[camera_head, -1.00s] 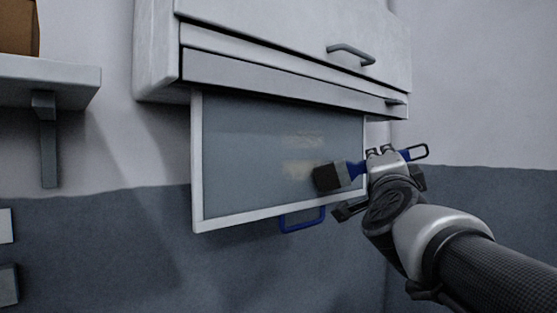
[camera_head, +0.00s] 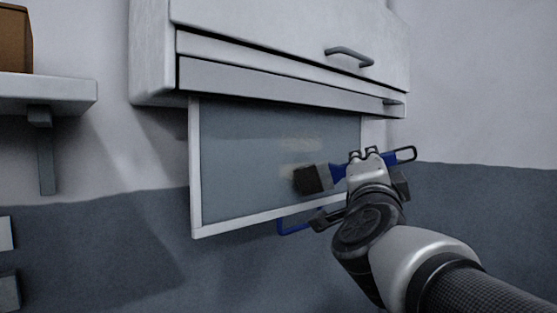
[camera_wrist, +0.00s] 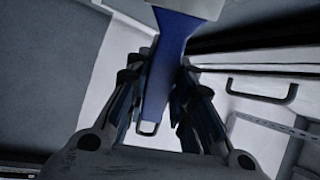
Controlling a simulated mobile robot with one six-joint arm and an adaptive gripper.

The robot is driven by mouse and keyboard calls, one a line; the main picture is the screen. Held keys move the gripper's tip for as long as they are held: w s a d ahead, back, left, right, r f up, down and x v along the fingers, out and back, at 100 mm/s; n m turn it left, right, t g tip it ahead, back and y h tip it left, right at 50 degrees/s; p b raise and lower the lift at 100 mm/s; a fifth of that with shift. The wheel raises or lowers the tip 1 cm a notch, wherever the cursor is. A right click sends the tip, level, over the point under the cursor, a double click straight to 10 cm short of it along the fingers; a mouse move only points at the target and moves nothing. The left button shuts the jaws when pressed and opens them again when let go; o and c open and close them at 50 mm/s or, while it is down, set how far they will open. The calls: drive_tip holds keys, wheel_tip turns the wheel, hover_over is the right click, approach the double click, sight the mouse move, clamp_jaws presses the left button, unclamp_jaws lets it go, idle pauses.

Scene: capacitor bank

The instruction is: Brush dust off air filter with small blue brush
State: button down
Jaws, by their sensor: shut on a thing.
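The air filter (camera_head: 245,165) is a flat grey panel in a white frame, hanging below the cabinet, with a blue handle (camera_head: 291,226) at its bottom edge. A faint yellowish dust patch (camera_head: 299,146) shows right of its middle. My gripper (camera_head: 366,164) is shut on the blue handle of the small brush (camera_head: 338,173). The brush's dark bristles (camera_head: 306,181) point left, in front of the filter's lower right; whether they touch it I cannot tell. In the wrist view the blue brush handle (camera_wrist: 168,75) lies between my gripper's fingers (camera_wrist: 160,105).
The white cabinet (camera_head: 290,40) with a dark handle (camera_head: 349,56) is above the filter. A wall shelf (camera_head: 45,92) with a brown box (camera_head: 15,38) is at the left. The wall space between shelf and filter is clear.

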drive_tip(key=shift+s+a, duration=0.2)
drive_tip(key=shift+a, duration=0.15)
drive_tip(key=shift+a, duration=0.1)
drive_tip(key=shift+s+a+f+p, duration=0.15)
drive_tip(key=shift+s+a+p, duration=0.55)
drive_tip(key=shift+s+a, duration=0.4)
drive_tip(key=shift+w, duration=0.1)
drive_tip(key=shift+a, duration=0.15)
drive_tip(key=shift+s+a+p, duration=0.65)
drive_tip(key=shift+s+a, duration=0.25)
drive_tip(key=shift+a, duration=0.25)
drive_tip(key=shift+s, duration=0.1)
